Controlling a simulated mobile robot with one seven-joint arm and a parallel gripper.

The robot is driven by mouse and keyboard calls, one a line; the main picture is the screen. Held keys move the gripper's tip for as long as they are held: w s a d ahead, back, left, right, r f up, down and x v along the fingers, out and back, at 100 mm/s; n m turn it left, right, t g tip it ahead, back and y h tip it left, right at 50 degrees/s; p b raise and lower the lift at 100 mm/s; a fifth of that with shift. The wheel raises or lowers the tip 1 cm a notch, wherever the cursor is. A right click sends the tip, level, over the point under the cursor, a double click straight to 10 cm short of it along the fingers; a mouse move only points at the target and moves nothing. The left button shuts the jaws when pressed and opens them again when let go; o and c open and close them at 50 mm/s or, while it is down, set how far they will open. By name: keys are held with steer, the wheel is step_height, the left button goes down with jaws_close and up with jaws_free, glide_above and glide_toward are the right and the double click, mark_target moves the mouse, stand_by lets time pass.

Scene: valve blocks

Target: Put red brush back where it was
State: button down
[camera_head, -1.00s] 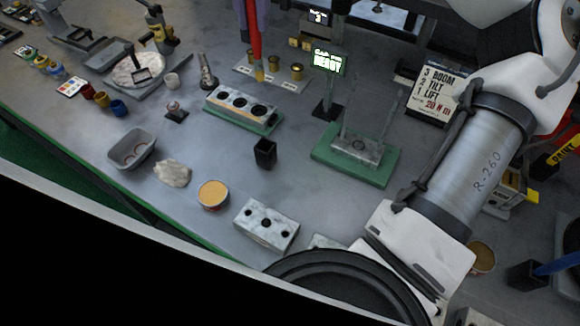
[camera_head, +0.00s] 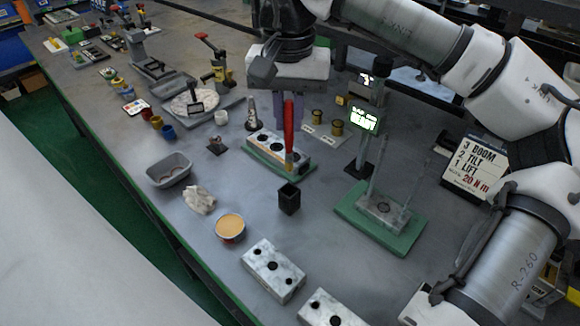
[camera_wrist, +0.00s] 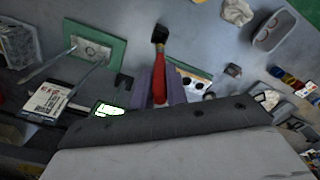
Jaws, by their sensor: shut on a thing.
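My gripper (camera_head: 288,112) hangs over the bench with its purple fingers shut on the red brush (camera_head: 289,130). The brush points down, its tan bristle end in the picture just above a small square black cup (camera_head: 289,198). The brush looks apart from the cup. In the wrist view, the red brush (camera_wrist: 160,65) is between the fingers (camera_wrist: 159,93) and the black cup (camera_wrist: 160,34) lies beyond its tip. The cup's inside looks dark and empty.
A three-hole valve block (camera_head: 272,148) on a green base stands behind the cup. A round tan pot (camera_head: 230,228) and a marbled block (camera_head: 273,271) are in front. A green fixture (camera_head: 380,222) with upright rods stands right. Bare bench surrounds the cup.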

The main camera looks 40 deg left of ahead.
mark_target(289, 170)
step_height(289, 170, down, 11)
steer(key=shift+r, duration=0.1)
stand_by(0.3)
steer(key=shift+f, duration=0.25)
steer(key=c, duration=1.4)
jaws_free()
steer(key=shift+r, duration=0.1)
step_height(289, 170, up, 12)
steer(key=shift+r, duration=0.15)
